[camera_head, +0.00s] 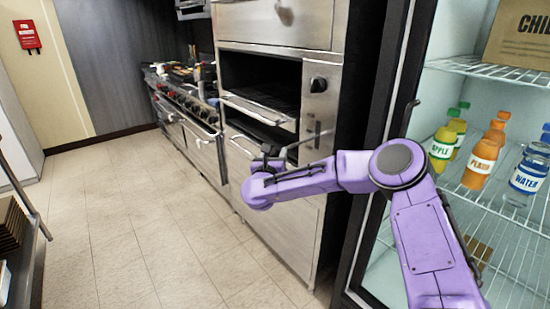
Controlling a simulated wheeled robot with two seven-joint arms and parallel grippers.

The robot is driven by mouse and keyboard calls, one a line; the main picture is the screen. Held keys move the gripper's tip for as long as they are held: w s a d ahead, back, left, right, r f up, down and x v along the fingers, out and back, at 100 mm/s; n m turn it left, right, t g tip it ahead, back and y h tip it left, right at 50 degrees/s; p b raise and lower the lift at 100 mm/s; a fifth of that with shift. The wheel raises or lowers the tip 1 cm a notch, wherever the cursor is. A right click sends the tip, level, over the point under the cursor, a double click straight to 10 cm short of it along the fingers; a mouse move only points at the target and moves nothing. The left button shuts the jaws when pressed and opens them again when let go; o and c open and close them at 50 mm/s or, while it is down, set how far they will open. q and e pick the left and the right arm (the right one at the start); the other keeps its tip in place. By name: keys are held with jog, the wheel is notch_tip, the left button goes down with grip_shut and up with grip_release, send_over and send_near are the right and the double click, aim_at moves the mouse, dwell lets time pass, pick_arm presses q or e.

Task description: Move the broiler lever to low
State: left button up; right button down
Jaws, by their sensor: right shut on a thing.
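The broiler (273,85) is a tall stainless steel unit with an open dark cavity, a rack and a control panel on its right side. The broiler lever (310,139) is a thin metal bar coming out from the lower part of that panel, below the black knob. My right gripper (270,154), on the purple arm, is at the outer end of the lever, in front of the broiler. It is shut on the lever, though my wrist hides most of the fingers. My left gripper is not in view.
A range (186,108) with red knobs lies beyond the broiler. A rack (22,235) is at the left edge. The tiled floor (140,215) between is clear.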

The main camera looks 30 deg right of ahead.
notch_tip(320, 180, down, 8)
jog(key=n+t+h+b, duration=0.1)
jog(key=n+t+b, duration=0.1)
jog(key=b, duration=0.7)
jog(key=shift+d+b, duration=0.35)
jog(key=shift+d, duration=0.05)
jog(key=shift+w+r, duration=0.1)
jog(key=c, duration=0.8)
grip_release()
jog(key=shift+o, duration=1.1)
jog(key=shift+w+f, duration=0.2)
jog(key=shift+w, duration=0.05)
jog(key=shift+s+d, duration=0.1)
jog(key=shift+d, duration=0.1)
